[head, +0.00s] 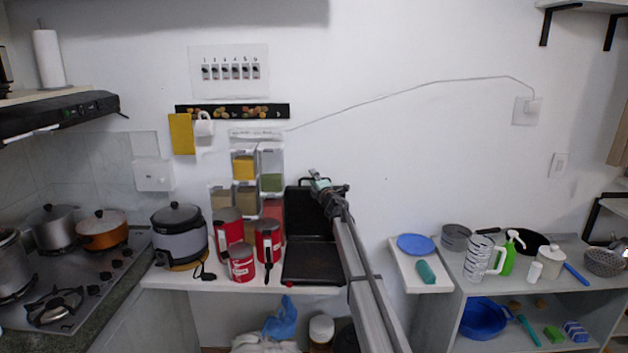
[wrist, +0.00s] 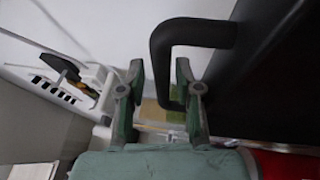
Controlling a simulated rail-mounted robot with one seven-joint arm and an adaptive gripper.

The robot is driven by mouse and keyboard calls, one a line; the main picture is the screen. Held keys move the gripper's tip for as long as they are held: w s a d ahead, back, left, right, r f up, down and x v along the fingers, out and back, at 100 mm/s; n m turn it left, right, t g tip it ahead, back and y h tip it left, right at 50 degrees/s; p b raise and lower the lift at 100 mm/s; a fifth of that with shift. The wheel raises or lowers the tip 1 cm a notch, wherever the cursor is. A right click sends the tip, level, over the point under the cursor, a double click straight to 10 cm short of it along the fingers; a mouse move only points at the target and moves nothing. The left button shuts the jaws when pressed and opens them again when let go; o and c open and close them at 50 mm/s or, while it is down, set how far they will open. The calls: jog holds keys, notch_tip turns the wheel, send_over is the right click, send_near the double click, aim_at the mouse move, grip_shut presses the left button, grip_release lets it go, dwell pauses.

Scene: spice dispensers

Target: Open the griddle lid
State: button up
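The black griddle (head: 314,262) sits on the white counter, its flat dark plate exposed. Its lid (head: 296,208) stands upright behind the plate, against the wall side. My gripper (head: 316,178) is at the lid's upper right edge, and my arm hides the lid's right part. In the wrist view the dark lid (wrist: 275,75) fills the right side, with its bent black handle (wrist: 195,32) at top centre. My gripper (wrist: 160,72) is open there. The handle's lower end shows between the two fingers; I cannot tell whether they touch it.
Red canisters (head: 241,264) stand close to the griddle's left, with clear spice dispensers (head: 271,170) behind them on the wall. A rice cooker (head: 180,238) is farther left. A shelf with a blue plate (head: 416,243) stands to the right, past a gap.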

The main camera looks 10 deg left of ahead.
jog(key=shift+f, duration=0.25)
jog(key=v, duration=1.2)
jog(key=shift+w+d+r, duration=0.1)
